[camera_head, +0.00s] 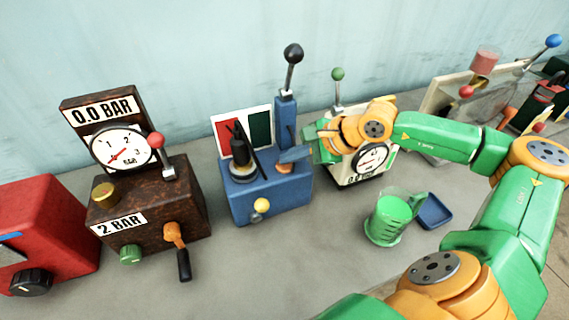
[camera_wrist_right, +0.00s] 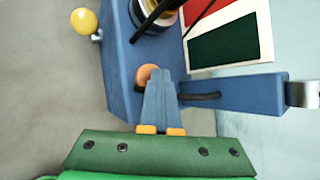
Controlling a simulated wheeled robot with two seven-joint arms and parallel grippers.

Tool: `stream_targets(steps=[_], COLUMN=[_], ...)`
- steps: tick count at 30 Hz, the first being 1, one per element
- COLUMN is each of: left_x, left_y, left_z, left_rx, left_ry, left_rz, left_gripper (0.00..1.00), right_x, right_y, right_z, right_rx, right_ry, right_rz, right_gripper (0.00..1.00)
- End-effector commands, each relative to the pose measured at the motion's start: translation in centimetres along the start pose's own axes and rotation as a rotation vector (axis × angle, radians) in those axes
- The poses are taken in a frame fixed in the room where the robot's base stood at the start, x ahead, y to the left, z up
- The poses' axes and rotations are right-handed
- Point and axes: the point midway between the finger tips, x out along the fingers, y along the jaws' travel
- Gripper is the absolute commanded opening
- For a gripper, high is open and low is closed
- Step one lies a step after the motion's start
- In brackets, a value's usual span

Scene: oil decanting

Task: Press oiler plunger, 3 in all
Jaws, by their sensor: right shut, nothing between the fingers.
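A blue box-shaped device (camera_head: 262,195) stands mid-bench with a tall post and black-knobbed lever (camera_head: 292,55). A black oiler-like fitting (camera_head: 239,148) stands upright on its left top. A round orange button-like part (camera_head: 284,168), perhaps the plunger, is on its top at right. It also shows in the right wrist view (camera_wrist_right: 147,72). My right gripper (camera_head: 290,155) is shut and empty. Its fingertips (camera_wrist_right: 158,78) are at the orange part and partly cover it. I cannot tell whether they touch it or how far it is pressed. My left gripper is not in view.
A rusty gauge box (camera_head: 150,205) and a red box (camera_head: 45,235) stand left. A white gauge device (camera_head: 350,172) is behind my right arm. A measuring jug with green liquid (camera_head: 388,215) and a blue tray (camera_head: 434,210) are front right. The front bench middle is clear.

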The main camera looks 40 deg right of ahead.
Motion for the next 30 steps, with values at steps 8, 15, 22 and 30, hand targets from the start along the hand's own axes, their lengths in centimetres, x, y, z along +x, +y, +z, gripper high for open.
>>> stream_targets(steps=[8, 15, 22, 30], left_x=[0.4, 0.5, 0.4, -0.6], left_y=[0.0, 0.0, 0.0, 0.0], left_z=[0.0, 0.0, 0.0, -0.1], left_rx=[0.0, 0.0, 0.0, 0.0], left_ry=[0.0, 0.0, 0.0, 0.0], left_rz=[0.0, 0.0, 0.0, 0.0], left_gripper=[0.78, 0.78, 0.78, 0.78], right_x=[0.2, 0.3, 0.2, -0.9], right_y=[0.2, 0.3, 0.2, -0.7], right_z=[-0.2, -0.2, -0.2, 0.6], right_rx=[0.001, 0.001, 0.001, 0.0], right_ry=[0.001, 0.002, 0.002, 0.0], right_rz=[0.002, 0.003, 0.003, 0.001], right_gripper=[0.0, 0.0, 0.0, 0.0])
